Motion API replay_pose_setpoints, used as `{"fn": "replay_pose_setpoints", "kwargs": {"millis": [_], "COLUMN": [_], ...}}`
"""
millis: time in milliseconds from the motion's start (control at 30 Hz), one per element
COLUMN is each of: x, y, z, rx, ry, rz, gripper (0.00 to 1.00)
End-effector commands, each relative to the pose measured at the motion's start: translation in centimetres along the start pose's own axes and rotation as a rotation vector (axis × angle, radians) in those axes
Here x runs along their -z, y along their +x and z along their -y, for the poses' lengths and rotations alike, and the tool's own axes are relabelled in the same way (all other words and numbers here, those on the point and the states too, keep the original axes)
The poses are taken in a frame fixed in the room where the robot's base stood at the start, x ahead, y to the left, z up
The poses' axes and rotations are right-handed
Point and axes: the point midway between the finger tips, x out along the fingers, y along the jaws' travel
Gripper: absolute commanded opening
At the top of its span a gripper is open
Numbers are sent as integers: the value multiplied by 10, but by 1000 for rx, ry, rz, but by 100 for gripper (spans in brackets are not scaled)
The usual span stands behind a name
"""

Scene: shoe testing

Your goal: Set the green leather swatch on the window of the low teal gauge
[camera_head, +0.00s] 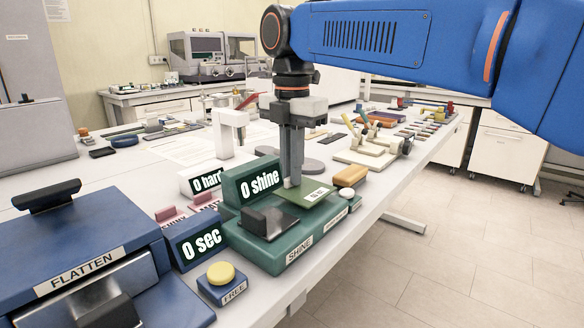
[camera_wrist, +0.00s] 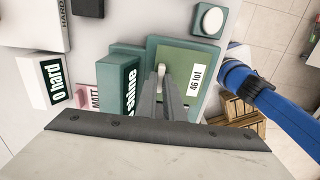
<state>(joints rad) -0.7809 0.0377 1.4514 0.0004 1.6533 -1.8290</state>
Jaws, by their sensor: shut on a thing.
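The green leather swatch (camera_head: 297,196) is a thin flat square with a white label. My gripper (camera_head: 291,184) points straight down and is shut on the swatch's edge. The swatch is over the right part of the low teal gauge (camera_head: 262,252), which is marked SHINE and reads "0 shine" on its display (camera_head: 251,181). A dark block (camera_head: 268,222) sits on the gauge's left part. In the wrist view, the swatch (camera_wrist: 190,58) covers much of the gauge top. The window is not clearly visible. I cannot tell whether the swatch touches the gauge.
The blue press marked FLATTEN (camera_head: 75,240) and a blue timer reading "0 sec" (camera_head: 198,240) stand to the left. A white round button (camera_head: 346,193) and an orange-brown block (camera_head: 350,175) are to the right. A white upright frame (camera_head: 229,130) stands behind. The table edge is close on the right.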

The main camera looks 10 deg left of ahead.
Motion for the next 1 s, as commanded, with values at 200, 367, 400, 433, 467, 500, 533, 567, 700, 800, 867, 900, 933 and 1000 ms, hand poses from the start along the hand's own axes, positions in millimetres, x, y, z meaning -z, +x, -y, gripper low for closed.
{"fn": "replay_pose_setpoints", "kwargs": {"millis": [200,367,400,433,467,500,533,567,700,800,867,900,933,1000], "x": [0,0,0,0,0,0,0,0,0,0,0,0,0,0], "y": [5,8,9,9,10,10,11,12,14,17,18,19,19,19], "z": [0,0,0,0,0,0,0,0,0,0,0,0,0,0], "rx": [1,0,0,0,0,0,0,-1,0,0,1,1,1,0], "ry": [0,0,0,0,0,0,0,0,0,0,0,0,0,0], "rz": [0,0,0,0,0,0,0,0,0,0,0,0,0,0], "gripper": [0,0,0,0,0,0,0,0,0,0,0,0,0,24]}}
